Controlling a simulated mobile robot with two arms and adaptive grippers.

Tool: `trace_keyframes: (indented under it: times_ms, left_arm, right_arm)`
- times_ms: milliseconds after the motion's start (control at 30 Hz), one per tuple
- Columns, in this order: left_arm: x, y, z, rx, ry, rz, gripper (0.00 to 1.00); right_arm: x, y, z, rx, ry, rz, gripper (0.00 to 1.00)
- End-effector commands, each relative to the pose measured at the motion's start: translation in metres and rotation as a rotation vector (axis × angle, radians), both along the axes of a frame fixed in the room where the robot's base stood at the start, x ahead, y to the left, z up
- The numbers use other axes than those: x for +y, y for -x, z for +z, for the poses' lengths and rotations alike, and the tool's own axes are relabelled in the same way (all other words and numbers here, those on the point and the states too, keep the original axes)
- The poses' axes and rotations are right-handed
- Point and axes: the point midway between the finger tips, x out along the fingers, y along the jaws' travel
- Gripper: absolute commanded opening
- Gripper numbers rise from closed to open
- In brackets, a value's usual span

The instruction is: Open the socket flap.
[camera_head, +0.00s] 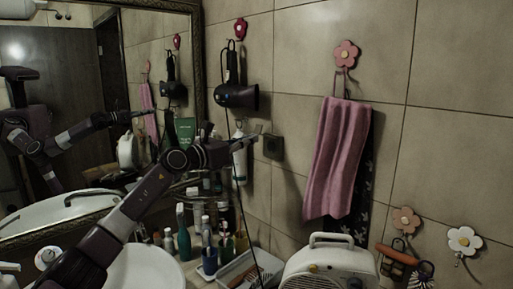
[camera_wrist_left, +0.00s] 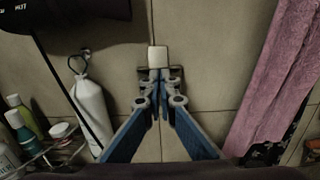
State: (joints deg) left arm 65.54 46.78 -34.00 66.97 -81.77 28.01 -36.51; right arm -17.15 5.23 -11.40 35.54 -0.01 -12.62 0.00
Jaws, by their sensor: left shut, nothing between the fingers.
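The socket (camera_head: 273,147) is a small dark box on the tiled wall, left of the pink towel. Whether its flap is shut or raised is too small to tell. My left arm reaches in from the left, and my left gripper (camera_head: 256,135) is shut and empty just to the left of the socket's upper edge. In the left wrist view the closed fingers (camera_wrist_left: 159,75) point at the wall and hide most of the dark socket (camera_wrist_left: 144,73) behind them. I cannot tell whether the fingertips touch it. My right gripper is not in view.
A pink towel (camera_head: 335,155) hangs right of the socket. A dark hair dryer (camera_head: 236,97) hangs above left, and a white bottle (camera_head: 240,160) hangs below it. Bottles, a basin (camera_head: 150,268) and a white heater (camera_head: 330,265) stand below. A mirror (camera_head: 85,110) is at left.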

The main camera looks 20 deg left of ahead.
Motion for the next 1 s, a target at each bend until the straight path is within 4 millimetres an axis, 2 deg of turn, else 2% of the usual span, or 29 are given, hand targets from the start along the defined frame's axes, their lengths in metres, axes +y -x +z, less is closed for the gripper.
trace_keyframes:
  times_ms: [33,333,633,1000]
  left_arm:
    - [0.0,-0.001,0.009,0.0,0.0,0.0,0.0]
    - [-0.003,-0.005,0.03,0.0,0.001,-0.001,0.0]
    - [-0.004,-0.009,0.041,0.0,0.001,-0.001,0.0]
    - [-0.005,-0.011,0.044,-0.001,0.001,0.0,0.0]
  right_arm:
    - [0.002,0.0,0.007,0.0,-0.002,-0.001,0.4]
    - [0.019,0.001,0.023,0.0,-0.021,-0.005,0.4]
    - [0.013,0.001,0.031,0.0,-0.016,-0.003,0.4]
    - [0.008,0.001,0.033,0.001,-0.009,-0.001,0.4]
